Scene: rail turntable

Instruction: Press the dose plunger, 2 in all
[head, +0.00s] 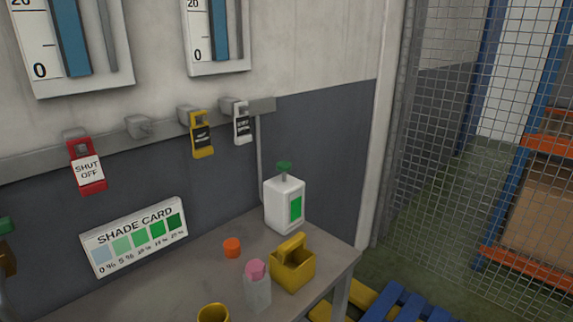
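The dose plunger (284,166) is a small green knob on a short stem on top of a white dispenser bottle (280,205). The bottle stands upright at the back right of the grey table and has a green window on its right face. The knob stands clear above the bottle top. Neither of my grippers shows in the head view.
A yellow caddy with a handle (292,268) stands in front of the bottle. An orange cap (232,247), a clear container with a pink top (257,287) and a yellow cup (213,314) are nearby. A shade card (135,237) leans at the wall. Tags hang above.

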